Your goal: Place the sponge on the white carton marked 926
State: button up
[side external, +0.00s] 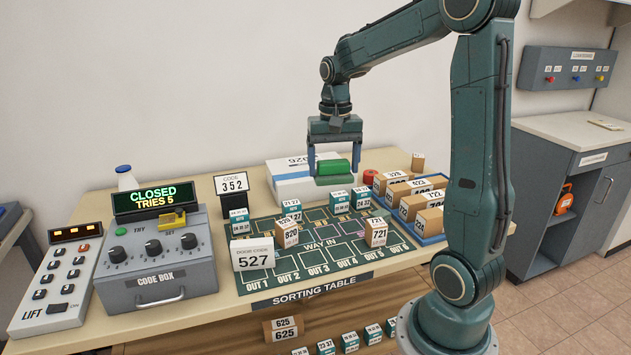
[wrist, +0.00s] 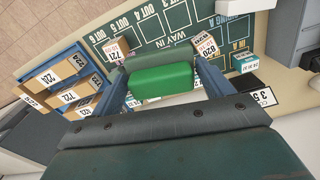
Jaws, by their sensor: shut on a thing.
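The sponge (side external: 333,167) is a bright green block with a darker green part along it. My gripper (side external: 334,172) is shut on it, with one blue finger at each end. In the wrist view the sponge (wrist: 162,82) shows between the fingers. The white carton (side external: 287,187) has a blue band and stands at the back of the table by the wall. Its top label is partly readable, ending in 26. The sponge overlaps the carton's right part in the side view; I cannot tell whether they touch. The carton is not seen in the wrist view.
The green sorting mat (side external: 320,262) holds several small boxes. A code 352 sign (side external: 232,190) and the code box (side external: 158,265) stand left.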

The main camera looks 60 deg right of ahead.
jog(key=w+d+n, duration=0.1)
jog(key=w+d, duration=0.9)
jog(key=d, duration=0.2)
send_over(309, 177)
jog(key=s+d, duration=0.2)
notch_tip(309, 177, down, 3)
jog(key=shift+w+d+f+n, duration=0.35)
jog(key=shift+w+f+n, duration=0.05)
jog(key=shift+f+n, duration=0.15)
jog(key=shift+f, duration=0.1)
jog(key=shift+f, duration=1.9)
jog(key=shift+f, duration=0.1)
jog(key=shift+f, duration=1.9)
jog(key=shift+f, duration=0.15)
